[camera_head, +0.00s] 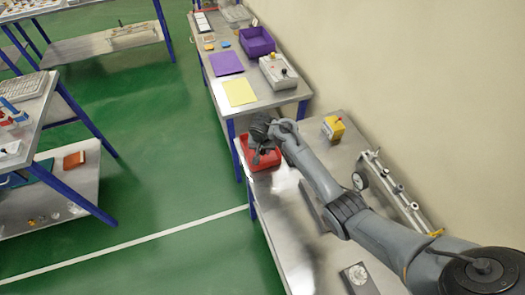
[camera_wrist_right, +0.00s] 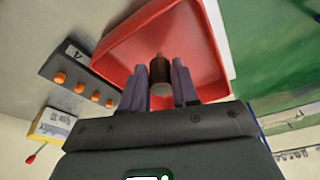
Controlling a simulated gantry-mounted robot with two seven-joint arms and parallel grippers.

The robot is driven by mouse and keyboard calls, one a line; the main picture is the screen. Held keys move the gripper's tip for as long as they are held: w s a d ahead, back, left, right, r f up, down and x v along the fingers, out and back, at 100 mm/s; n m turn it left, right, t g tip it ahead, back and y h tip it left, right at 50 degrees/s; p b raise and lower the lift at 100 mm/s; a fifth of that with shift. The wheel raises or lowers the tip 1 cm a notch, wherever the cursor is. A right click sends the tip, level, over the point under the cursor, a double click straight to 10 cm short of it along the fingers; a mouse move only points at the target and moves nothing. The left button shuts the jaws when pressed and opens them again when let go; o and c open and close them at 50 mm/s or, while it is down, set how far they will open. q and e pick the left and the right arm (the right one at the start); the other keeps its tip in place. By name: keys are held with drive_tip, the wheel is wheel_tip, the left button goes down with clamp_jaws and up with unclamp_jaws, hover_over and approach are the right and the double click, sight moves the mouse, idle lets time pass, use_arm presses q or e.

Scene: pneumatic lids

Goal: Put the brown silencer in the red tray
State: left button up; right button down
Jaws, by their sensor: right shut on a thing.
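The red tray (camera_head: 258,160) sits on the near metal bench, at its far left corner. My right gripper (camera_head: 262,152) is over the tray in the head view. In the right wrist view the brown silencer (camera_wrist_right: 160,70) is between the two fingers of my right gripper (camera_wrist_right: 160,88), which is shut on it. The inside of the red tray (camera_wrist_right: 125,52) fills the view behind the silencer. I cannot tell whether the silencer touches the tray floor. The silencer is hidden by the gripper in the head view. My left gripper is not in view.
A grey block with several orange buttons (camera_wrist_right: 80,75) stands beside the tray. A yellow box (camera_head: 334,127) stands near the wall, and a metal rail with a gauge (camera_head: 392,190) lies along it. A farther bench holds a purple bin (camera_head: 257,41) and a yellow sheet (camera_head: 239,92).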

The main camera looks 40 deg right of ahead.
drive_tip(key=shift+f, duration=0.25)
drive_tip(key=shift+f, duration=0.1)
drive_tip(key=c, duration=0.8)
unclamp_jaws()
drive_tip(key=shift+c, duration=0.2)
